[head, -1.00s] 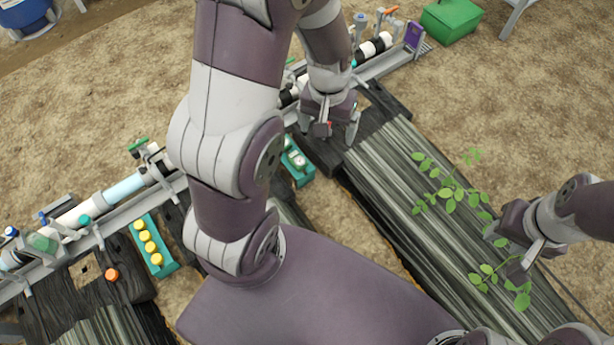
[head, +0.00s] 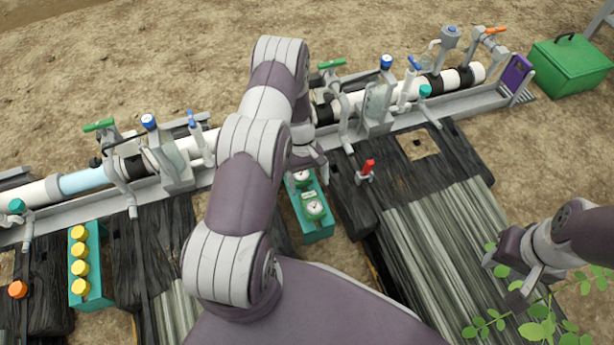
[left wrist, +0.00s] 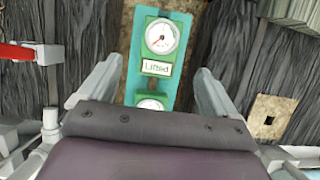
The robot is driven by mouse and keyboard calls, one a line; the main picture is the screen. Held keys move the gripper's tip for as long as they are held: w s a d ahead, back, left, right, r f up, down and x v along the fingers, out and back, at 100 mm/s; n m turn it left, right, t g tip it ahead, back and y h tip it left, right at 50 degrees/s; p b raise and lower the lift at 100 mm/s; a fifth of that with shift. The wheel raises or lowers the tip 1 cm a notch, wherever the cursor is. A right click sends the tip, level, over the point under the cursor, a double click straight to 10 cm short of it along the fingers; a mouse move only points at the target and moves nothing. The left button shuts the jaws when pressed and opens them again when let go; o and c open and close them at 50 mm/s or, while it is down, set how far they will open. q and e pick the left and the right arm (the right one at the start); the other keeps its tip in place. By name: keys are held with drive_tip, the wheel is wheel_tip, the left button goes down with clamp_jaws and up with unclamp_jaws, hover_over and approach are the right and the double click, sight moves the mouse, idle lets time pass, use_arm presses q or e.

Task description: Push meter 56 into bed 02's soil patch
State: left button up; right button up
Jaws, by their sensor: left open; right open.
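A teal tray (head: 318,232) holds two green meters with round white dials. The nearer meter (head: 315,208) shows fully; the farther one (head: 301,180) is partly under my left gripper (head: 308,172). In the left wrist view, one meter (left wrist: 160,42) lies ahead between the spread fingers of the left gripper (left wrist: 155,88), and another dial (left wrist: 151,104) is cut off by the gripper body. A plate reads "Lifted"; no number 56 is legible. A square tan soil patch (head: 420,145) lies in the right bed; its bed number is not legible. My right gripper (head: 512,273) is open and empty.
A pipe rail (head: 413,117) with valves runs behind the beds. A red-handled tool (head: 368,167) stands at the right bed's edge. A tray of yellow caps (head: 90,302) lies left. A green box (head: 570,65) stands far right. Leafy plants (head: 540,325) surround my right gripper.

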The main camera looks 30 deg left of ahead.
sight(312, 201)
use_arm(q)
drive_tip(key=b+x, duration=0.4)
drive_tip(key=x, duration=0.5)
drive_tip(key=shift+s, duration=0.1)
drive_tip(key=shift+c, duration=0.3)
drive_tip(key=c, duration=1)
wheel_tip(312, 201, up, 11)
drive_tip(key=p, duration=0.9)
drive_tip(key=shift+p, duration=0.4)
drive_tip(key=shift+c, duration=0.2)
